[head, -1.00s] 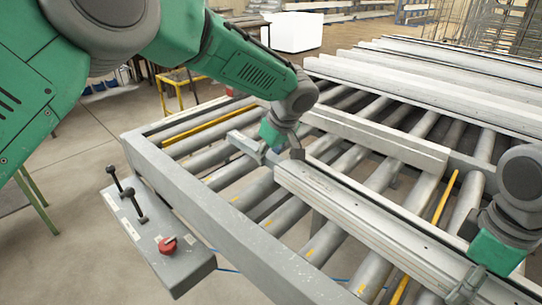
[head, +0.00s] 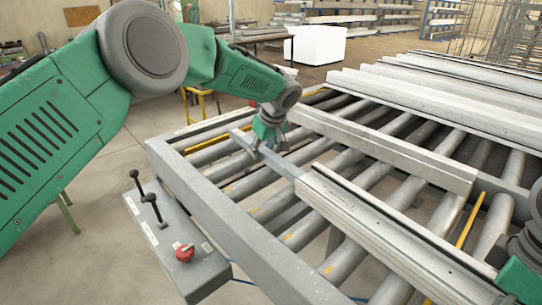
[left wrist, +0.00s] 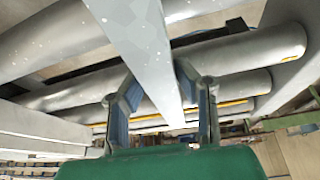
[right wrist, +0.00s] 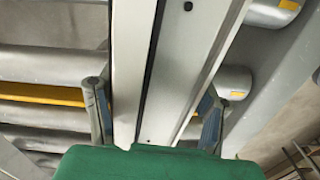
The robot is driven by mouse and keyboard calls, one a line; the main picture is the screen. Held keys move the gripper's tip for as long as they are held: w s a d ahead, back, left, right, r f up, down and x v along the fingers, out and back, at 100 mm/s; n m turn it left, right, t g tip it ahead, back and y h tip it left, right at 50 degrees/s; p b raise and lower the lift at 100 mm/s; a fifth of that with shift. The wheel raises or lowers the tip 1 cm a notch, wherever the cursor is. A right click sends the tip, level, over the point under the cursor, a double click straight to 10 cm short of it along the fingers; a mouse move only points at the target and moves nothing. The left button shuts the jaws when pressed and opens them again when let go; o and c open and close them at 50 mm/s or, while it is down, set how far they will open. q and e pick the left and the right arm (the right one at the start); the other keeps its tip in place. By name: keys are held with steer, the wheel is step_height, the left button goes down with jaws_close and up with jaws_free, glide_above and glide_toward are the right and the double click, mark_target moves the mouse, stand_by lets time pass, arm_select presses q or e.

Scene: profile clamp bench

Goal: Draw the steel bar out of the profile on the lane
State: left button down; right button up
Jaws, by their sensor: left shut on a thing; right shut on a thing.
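The steel bar (head: 282,166) is a flat grey length that sticks out of the near-left end of the pale profile (head: 360,220). The profile lies along the roller lane with a dark slot down its top. My left gripper (head: 266,146) is shut on the bar, apart from the profile's end. In the left wrist view the bar (left wrist: 143,45) runs between the fingers (left wrist: 155,75). My right gripper (right wrist: 152,92) is shut around the profile (right wrist: 195,50) in the right wrist view. The head view shows only part of that arm, at the right edge. The bar's other end is hidden inside the profile.
A long pale beam (head: 390,150) lies behind the profile, and more profiles (head: 450,100) lie beyond it. The grey lane frame (head: 235,230) runs along the near-left side. A control box (head: 185,265) with two levers and a red knob sits outside it.

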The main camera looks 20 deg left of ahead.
mark_target(251, 141)
arm_select(q)
steer(key=shift+w+a, duration=0.8)
steer(key=shift+a, duration=0.3)
steer(key=shift+w+a, duration=0.75)
steer(key=shift+a, duration=0.35)
steer(key=c, duration=1.1)
jaws_free()
steer(key=shift+c, duration=0.2)
steer(key=shift+r, duration=0.1)
steer(key=v, duration=1.1)
steer(key=shift+d+r, duration=0.2)
steer(key=shift+r, duration=0.15)
steer(key=s+d, duration=0.2)
steer(key=d, duration=0.1)
steer(key=s+d, duration=0.3)
steer(key=d, duration=0.1)
steer(key=s+d, duration=0.2)
steer(key=d, duration=0.1)
steer(key=shift+s+d+f, duration=0.15)
steer(key=shift+s+d, duration=0.1)
steer(key=shift+d, duration=0.1)
